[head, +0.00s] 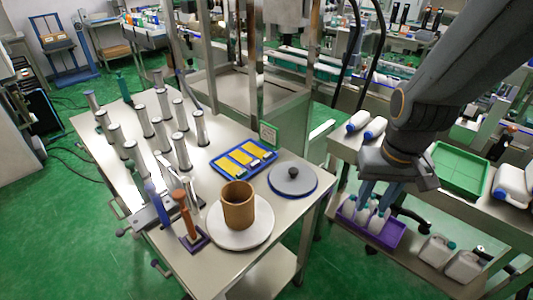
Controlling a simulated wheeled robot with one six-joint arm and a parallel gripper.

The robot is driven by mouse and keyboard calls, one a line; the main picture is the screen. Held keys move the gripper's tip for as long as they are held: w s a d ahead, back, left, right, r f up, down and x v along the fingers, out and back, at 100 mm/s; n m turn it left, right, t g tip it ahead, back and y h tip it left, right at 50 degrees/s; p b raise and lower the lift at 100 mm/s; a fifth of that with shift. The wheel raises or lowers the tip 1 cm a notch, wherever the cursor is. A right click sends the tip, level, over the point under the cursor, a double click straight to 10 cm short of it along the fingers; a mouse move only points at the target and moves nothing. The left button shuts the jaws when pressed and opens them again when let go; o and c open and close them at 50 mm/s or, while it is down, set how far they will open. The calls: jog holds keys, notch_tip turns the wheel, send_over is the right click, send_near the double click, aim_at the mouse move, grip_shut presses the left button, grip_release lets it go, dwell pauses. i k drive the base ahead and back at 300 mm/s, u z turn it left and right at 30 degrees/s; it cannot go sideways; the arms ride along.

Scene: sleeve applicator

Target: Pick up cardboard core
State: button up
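The cardboard core (238,207) is a brown, hollow, open-topped cylinder. It stands upright on a round white plate (254,237) near the front right of the steel table. My gripper (373,203) hangs pointing down at the right, beyond the table's right edge, well apart from the core. Its bluish fingers look spread, with nothing seen held between them. They overlap the view of a purple crate of white bottles (378,232) below.
Several upright metal cylinders (182,151) fill the table's left side. A blue tray with yellow items (217,161) and a grey disc with a knob (293,181) lie behind the core. An orange-handled tool (183,210) stands close to its left.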

aim_at(241, 217)
jog(key=u, duration=1.1)
jog(key=k, duration=0.35)
jog(key=u, duration=0.4)
jog(key=i, duration=0.55)
jog(key=u, duration=0.15)
